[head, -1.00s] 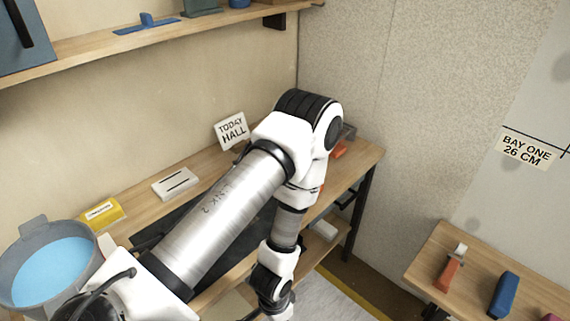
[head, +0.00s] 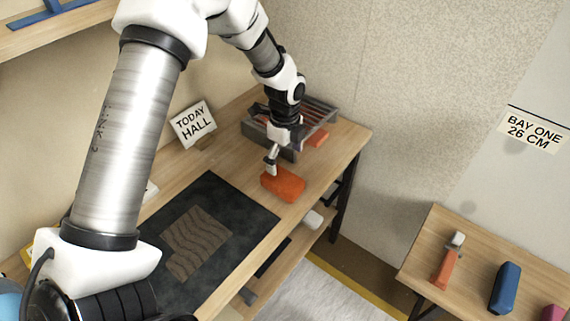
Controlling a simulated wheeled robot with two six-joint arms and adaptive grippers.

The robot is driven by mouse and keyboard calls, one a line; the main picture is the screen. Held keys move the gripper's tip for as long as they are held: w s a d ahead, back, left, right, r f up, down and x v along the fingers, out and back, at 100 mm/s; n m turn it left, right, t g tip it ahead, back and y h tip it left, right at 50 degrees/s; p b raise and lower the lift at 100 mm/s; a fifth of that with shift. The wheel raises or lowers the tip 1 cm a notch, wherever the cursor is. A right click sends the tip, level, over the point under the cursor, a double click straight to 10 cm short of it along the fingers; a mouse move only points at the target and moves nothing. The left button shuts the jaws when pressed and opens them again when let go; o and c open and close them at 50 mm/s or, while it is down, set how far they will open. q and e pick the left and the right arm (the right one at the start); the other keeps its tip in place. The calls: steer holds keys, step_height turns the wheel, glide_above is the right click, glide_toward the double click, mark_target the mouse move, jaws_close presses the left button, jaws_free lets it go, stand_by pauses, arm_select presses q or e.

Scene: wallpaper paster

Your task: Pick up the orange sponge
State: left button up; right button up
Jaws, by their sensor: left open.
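The orange sponge (head: 284,185) lies on the wooden bench near its front right part, beside the dark mat. My left gripper (head: 271,166) points down just above the sponge's back left part and is open. I cannot tell whether the fingertips touch the sponge. My right gripper is not in view.
A grey rack (head: 318,112) stands behind the sponge, with another orange piece (head: 318,137) at its edge. A dark mat (head: 190,288) with a patterned sheet (head: 196,244) lies to the left. A sign (head: 193,124) stands at the back. A second table (head: 432,228) is at right.

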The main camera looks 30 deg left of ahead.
mark_target(284, 178)
arm_select(q)
steer(key=s+f, duration=0.1)
steer(key=s+d+f, duration=0.1)
steer(key=shift+s, duration=0.4)
steer(key=f, duration=0.2)
steer(key=w+f+p, duration=0.1)
steer(key=f, duration=0.1)
steer(key=shift+a+f, duration=0.2)
steer(key=shift+f, duration=0.1)
steer(key=shift+s+d+r, duration=0.1)
steer(key=shift+r, duration=0.05)
steer(key=shift+s+r, duration=0.1)
steer(key=c, duration=1.1)
